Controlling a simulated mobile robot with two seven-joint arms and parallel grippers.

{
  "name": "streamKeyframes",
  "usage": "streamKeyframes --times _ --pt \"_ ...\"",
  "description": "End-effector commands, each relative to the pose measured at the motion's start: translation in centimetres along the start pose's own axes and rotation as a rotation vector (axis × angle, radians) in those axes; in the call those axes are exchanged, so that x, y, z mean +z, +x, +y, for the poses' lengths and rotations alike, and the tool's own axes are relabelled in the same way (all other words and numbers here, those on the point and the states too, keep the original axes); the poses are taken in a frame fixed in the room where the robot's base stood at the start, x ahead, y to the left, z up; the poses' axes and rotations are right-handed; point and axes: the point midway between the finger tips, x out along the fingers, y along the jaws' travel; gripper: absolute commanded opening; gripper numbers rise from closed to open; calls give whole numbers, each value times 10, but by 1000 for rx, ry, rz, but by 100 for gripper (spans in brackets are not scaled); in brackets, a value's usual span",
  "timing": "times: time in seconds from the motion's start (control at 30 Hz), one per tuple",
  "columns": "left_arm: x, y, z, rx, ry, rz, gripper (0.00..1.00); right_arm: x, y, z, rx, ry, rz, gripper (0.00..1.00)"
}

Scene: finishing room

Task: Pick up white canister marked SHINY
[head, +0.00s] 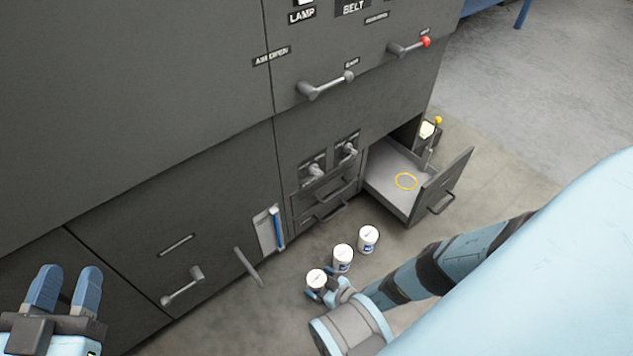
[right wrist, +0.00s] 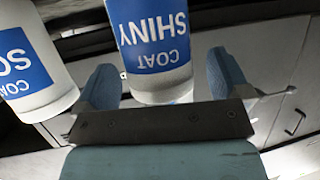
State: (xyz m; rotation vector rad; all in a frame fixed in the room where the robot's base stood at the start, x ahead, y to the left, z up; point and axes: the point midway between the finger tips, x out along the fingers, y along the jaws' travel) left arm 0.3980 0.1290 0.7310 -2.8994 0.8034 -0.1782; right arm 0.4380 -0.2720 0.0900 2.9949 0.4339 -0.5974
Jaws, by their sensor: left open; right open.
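The white canister marked SHINY (right wrist: 155,40) has a blue label, upside down in the right wrist view, and stands between the two fingers of my right gripper (right wrist: 163,78). The fingers are apart, with a gap visible at least on the right side. In the head view, my right gripper (head: 321,284) is low at the nearest of three white canisters (head: 316,278), which appears to be this one; its label is not readable there. My left gripper (head: 65,278) is open and empty at the lower left, far from the canisters.
A second canister with a label starting "SO" (right wrist: 22,70) stands close beside it. In the head view the middle canister (head: 343,255) and far canister (head: 368,238) stand on the floor near an open drawer (head: 395,182). A dark cabinet (head: 180,130) with protruding handles rises behind.

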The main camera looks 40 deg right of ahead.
Motion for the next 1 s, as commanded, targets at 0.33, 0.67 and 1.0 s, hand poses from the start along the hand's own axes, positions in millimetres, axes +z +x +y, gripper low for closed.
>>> streamKeyframes --times 0.33,0.67,1.0 --pt "-7 0 -3 5 33 24 40 0 6 0 2 -1 -1 86" --pt "-6 0 -2 3 26 18 40 -1 5 1 2 -1 -1 34" --pt "-14 3 -3 3 -12 3 40 -16 -1 1 2 1 -1 34"
